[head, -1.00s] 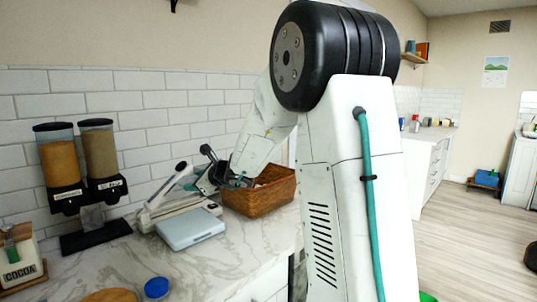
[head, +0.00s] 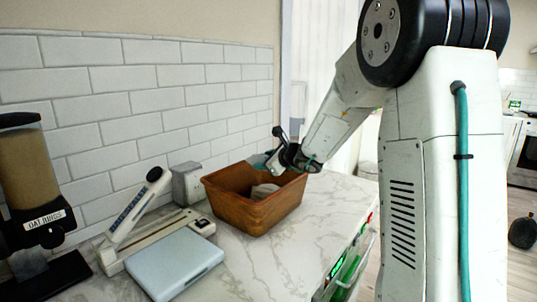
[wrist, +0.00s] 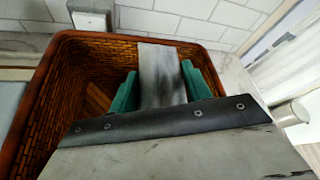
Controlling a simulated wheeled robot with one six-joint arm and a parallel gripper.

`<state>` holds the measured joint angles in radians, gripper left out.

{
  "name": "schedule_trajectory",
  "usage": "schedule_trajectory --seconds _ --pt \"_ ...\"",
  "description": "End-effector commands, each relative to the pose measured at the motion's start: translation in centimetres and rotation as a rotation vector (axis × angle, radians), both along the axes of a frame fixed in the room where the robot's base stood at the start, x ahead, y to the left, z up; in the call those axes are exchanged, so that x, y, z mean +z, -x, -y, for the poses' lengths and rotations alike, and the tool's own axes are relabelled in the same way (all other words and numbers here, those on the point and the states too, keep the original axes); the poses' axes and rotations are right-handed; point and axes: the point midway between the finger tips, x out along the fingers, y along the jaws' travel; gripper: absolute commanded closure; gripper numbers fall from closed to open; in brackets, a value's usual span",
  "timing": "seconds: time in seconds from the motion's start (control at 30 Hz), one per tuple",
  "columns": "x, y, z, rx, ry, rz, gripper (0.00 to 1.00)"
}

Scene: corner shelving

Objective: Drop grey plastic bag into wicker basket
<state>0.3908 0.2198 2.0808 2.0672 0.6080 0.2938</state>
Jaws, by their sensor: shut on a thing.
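The wicker basket (head: 250,212) is brown and open at the top, standing on the marble counter near the tiled wall. It also shows in the wrist view (wrist: 42,105), with bare woven wall and floor left of my gripper. My gripper (head: 268,163) is over the basket's back right part, its teal fingers (wrist: 160,88) shut on a grey flat thing, which appears to be the grey plastic bag (wrist: 160,70). A pale grey shape (head: 264,190) shows inside the basket in the head view; I cannot tell whether it is the bag's lower part.
A paper trimmer (head: 150,235) with a raised arm and a light blue flat box (head: 175,265) stand left of the basket. A cereal dispenser (head: 30,185) is at far left. Counter in front of the basket is clear.

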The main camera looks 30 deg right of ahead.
Motion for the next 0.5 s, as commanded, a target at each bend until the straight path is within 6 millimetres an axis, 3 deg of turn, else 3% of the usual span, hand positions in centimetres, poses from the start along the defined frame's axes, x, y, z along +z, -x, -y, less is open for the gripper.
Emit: schedule_trajectory --seconds 0.2,0.5 --pt "-2.6 0.0 0.1 -0.001 -0.002 -0.004 0.73" --pt "-3.6 0.0 0.2 -0.003 0.0 -0.001 0.73"
